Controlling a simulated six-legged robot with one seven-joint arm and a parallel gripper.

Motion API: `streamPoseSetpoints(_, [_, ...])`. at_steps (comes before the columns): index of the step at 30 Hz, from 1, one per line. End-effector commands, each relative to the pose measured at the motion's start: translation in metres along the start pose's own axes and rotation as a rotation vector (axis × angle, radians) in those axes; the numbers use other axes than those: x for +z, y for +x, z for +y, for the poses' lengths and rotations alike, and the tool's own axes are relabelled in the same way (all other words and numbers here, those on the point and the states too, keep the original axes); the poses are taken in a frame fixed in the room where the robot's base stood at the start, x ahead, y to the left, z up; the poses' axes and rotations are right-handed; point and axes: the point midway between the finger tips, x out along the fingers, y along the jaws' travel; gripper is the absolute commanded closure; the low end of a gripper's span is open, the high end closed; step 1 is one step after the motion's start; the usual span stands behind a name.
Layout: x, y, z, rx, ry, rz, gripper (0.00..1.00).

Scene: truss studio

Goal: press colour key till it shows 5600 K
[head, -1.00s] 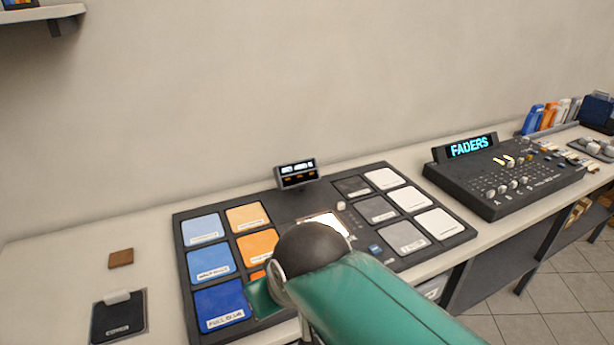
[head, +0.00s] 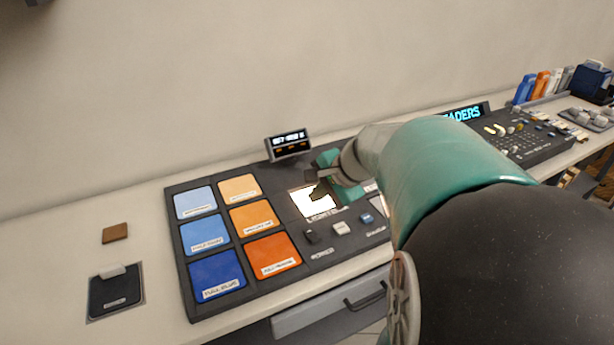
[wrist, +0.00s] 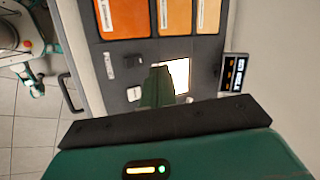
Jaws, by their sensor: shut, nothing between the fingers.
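The small display (head: 289,145) at the back of the dark panel shows white text over orange marks, too small to read surely; it also shows in the wrist view (wrist: 234,75). A row of keys sits below the lit white square (head: 306,201): a black key (head: 311,237) by a power label, a white key (head: 342,229) and a blue key (head: 367,218). I cannot tell which is the colour key. My gripper (head: 320,190) is shut and empty, over the lit square. In the wrist view its fingers (wrist: 158,88) partly cover the square, beside the white key (wrist: 134,94).
Blue and orange swatches (head: 250,219) fill the panel's left part. My arm hides the right part. A fader desk (head: 530,140) stands at the right, with coloured bottles (head: 540,86) behind it. A brown tile (head: 115,233) and a dark pad (head: 115,292) lie at left.

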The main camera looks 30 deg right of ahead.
Motion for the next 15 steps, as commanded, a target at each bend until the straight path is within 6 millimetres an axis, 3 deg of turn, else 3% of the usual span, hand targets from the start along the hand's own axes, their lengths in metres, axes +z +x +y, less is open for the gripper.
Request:
streamPoseSetpoints(1, [-0.026, 0.003, 0.004, -0.021, 0.105, 0.007, 1.0])
streamPoseSetpoints(3, [-0.057, 0.005, 0.007, -0.059, 0.244, 0.015, 1.0])
streamPoseSetpoints(9, [-0.136, 0.007, 0.027, -0.165, 0.576, 0.038, 1.0])
streamPoseSetpoints(15, [-0.176, 0.005, 0.042, -0.227, 0.743, 0.05, 1.0])
